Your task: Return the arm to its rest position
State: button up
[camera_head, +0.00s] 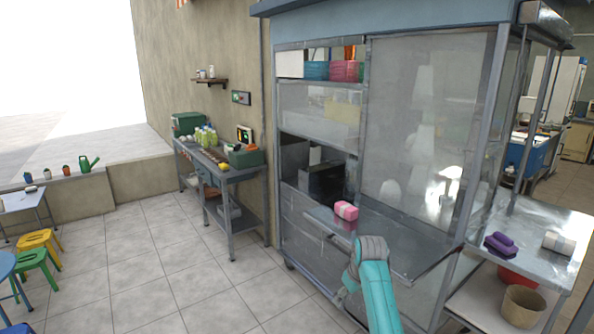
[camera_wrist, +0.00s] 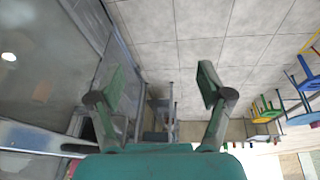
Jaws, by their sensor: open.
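My gripper (camera_wrist: 160,90) shows in the wrist view with its two green fingers spread wide apart and nothing between them. In the head view my teal and grey arm (camera_head: 374,280) rises from the bottom, in front of the metal cabinet's fold-down shelf. The fingers are mostly hidden there behind the wrist. A pink bundle (camera_head: 346,210) lies on the shelf, apart from my arm.
The glazed metal cabinet (camera_head: 430,130) stands close on the right. A side counter (camera_head: 530,225) holds a purple bundle (camera_head: 500,244) and a white one. A workbench (camera_head: 235,175) with bottles stands by the wall. Tiled floor (camera_head: 160,255) is clear left of my arm; stools (camera_head: 38,262) stand far left.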

jog(key=s+d+f+m+t, duration=0.1)
jog(key=s+f, duration=0.6)
jog(key=f, duration=0.3)
jog(key=s+f+m+t, duration=0.1)
jog(key=s+f+t, duration=0.1)
jog(key=s+f, duration=0.65)
jog(key=s+f+m+t, duration=0.1)
jog(key=s+f, duration=0.2)
jog(key=s, duration=0.6)
jog(key=s+f+t, duration=0.2)
jog(key=s+f, duration=0.2)
jog(key=s, duration=0.5)
jog(key=s+d+r+m+t, duration=0.1)
jog(key=s+r, duration=0.2)
jog(key=s, duration=0.9)
jog(key=s+r+m+t+h, duration=0.1)
jog(key=s+r+t, duration=0.3)
jog(key=s+r, duration=1.7)
notch_tip(320, 180, up, 2)
jog(key=shift+s+d+r+m, duration=0.15)
jog(key=shift+d+m, duration=0.25)
